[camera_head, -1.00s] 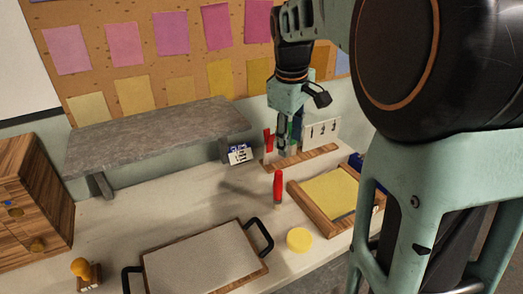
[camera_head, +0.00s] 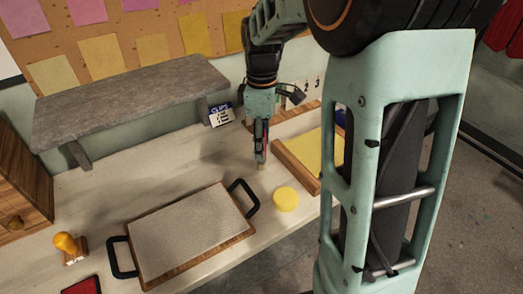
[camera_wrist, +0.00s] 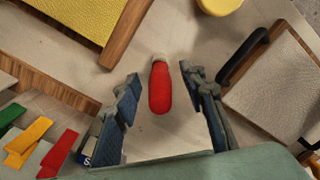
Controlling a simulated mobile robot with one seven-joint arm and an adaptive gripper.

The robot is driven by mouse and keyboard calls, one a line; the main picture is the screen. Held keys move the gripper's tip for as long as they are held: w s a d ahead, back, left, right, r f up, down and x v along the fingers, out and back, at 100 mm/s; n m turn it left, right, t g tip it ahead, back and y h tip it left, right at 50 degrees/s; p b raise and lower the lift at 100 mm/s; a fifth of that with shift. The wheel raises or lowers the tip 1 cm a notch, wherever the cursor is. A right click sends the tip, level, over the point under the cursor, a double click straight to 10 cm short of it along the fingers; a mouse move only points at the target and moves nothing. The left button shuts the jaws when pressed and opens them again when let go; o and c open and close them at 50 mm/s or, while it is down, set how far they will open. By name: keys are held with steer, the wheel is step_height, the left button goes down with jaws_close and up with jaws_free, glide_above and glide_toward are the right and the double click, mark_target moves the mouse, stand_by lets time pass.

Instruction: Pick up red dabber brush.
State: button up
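The red dabber brush (camera_wrist: 160,88) stands on the table in the wrist view, with its rounded red handle towards me and a pale end at the far side. My gripper (camera_wrist: 159,74) is open, with one blue-padded finger on each side of the brush. Gaps show between the handle and both fingers. In the head view my gripper (camera_head: 261,150) points down at the tabletop and hides most of the brush.
A wood-framed tray with black handles (camera_head: 248,233) lies at front left. A yellow round tub (camera_head: 285,199) is close to the right. A wood-framed yellow panel (camera_head: 283,157) is behind it. A grey shelf (camera_head: 130,100) overhangs the back left.

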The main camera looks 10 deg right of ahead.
step_height(320, 180, down, 3)
steer(key=shift+r, duration=0.2)
jaws_close()
steer(key=shift+r, duration=0.15)
